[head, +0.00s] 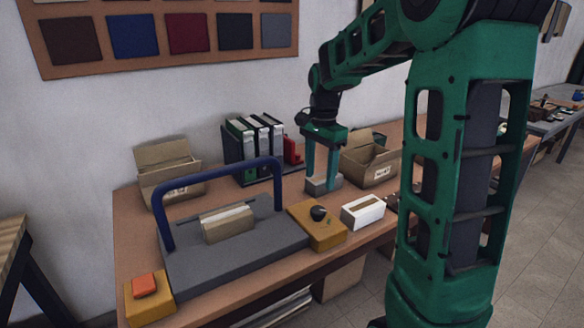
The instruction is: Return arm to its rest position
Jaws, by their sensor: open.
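My green arm stands at the right and reaches over the wooden table (240,287). My gripper (320,182) points down with its two green fingers apart. The fingertips are at a small grey block (314,187) on the table. I cannot tell whether they touch it or stand on either side of it.
A grey board with a blue arched bar (222,171) holds a tan piece (228,223). Yellow blocks (153,303), a white box (363,212), open cardboard boxes (168,168) and binders (254,147) crowd the table. A sample board (178,62) hangs on the wall.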

